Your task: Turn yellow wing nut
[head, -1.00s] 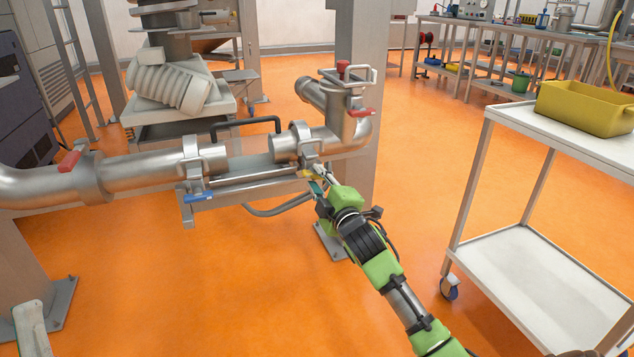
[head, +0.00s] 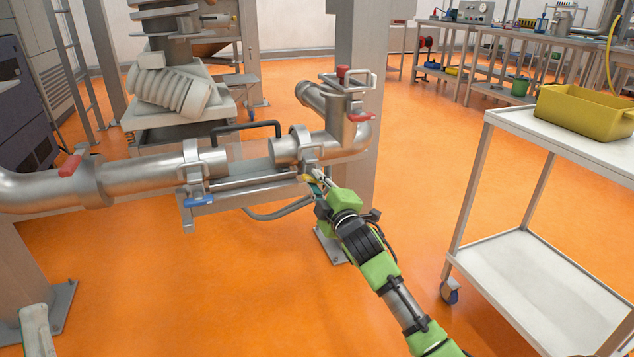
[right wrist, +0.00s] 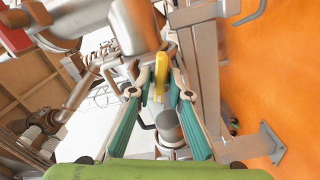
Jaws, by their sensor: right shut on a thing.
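The yellow wing nut (head: 308,179) hangs under the clamp (head: 303,147) at the right open pipe end. My right gripper (head: 316,177) reaches up to it from the lower right. In the right wrist view, the yellow wing nut (right wrist: 161,74) stands between the two teal-padded fingers of the right gripper (right wrist: 160,93), which is shut on it. The fingers partly hide the wing nut in the head view. My left gripper is not in view.
A blue-handled clamp (head: 196,174) holds the left pipe end, with a gap before the right pipe. A red valve handle (head: 360,117) sits on the right pipe. A white cart (head: 550,135) with a yellow bin (head: 585,110) stands right. Orange floor lies open between.

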